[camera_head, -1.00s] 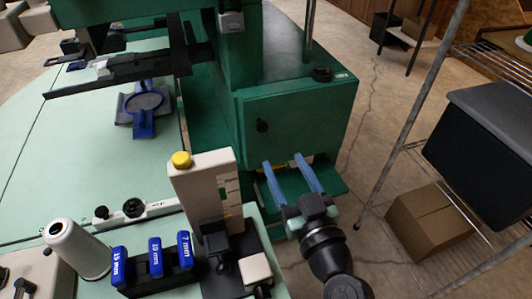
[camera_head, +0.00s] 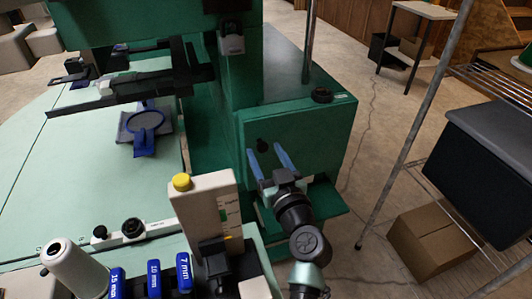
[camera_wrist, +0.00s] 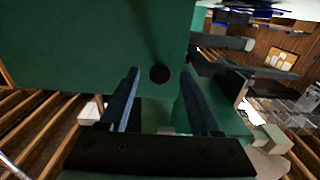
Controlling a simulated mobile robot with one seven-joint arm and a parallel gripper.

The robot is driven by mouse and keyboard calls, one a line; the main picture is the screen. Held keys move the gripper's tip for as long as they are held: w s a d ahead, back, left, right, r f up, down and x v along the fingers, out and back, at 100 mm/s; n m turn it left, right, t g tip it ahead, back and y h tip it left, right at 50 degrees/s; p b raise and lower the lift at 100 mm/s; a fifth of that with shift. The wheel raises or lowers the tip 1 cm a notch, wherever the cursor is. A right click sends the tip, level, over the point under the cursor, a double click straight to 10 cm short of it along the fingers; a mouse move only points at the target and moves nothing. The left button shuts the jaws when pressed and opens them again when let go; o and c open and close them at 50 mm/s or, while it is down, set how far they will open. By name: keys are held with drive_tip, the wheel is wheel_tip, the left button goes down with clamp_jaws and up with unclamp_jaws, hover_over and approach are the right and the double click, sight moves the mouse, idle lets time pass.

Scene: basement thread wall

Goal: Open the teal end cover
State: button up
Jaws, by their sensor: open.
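The teal end cover (camera_head: 312,140) is a green panel on the end of the machine, with a small dark round knob (camera_head: 262,145) on its face. It looks closed. In the wrist view the cover (camera_wrist: 80,50) fills the upper left, and the knob (camera_wrist: 159,74) shows just beyond and between the fingertips. My gripper (camera_head: 267,161) has two blue fingers, spread apart and empty, pointing up at the cover's lower front beneath the knob. In the wrist view the fingers (camera_wrist: 158,88) straddle the knob's line. I cannot tell whether they touch the cover.
A green ledge (camera_head: 325,204) sits under the cover. A wire shelf (camera_head: 430,160) with a dark bin (camera_head: 480,165) and a cardboard box (camera_head: 432,240) stands at right. A beige block with a yellow cap (camera_head: 205,210) stands left of my arm. Floor between machine and shelf is clear.

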drive_tip(key=shift+w+a, duration=0.1)
drive_tip(key=shift+w, duration=0.1)
clamp_jaws()
idle(0.3)
idle(1.1)
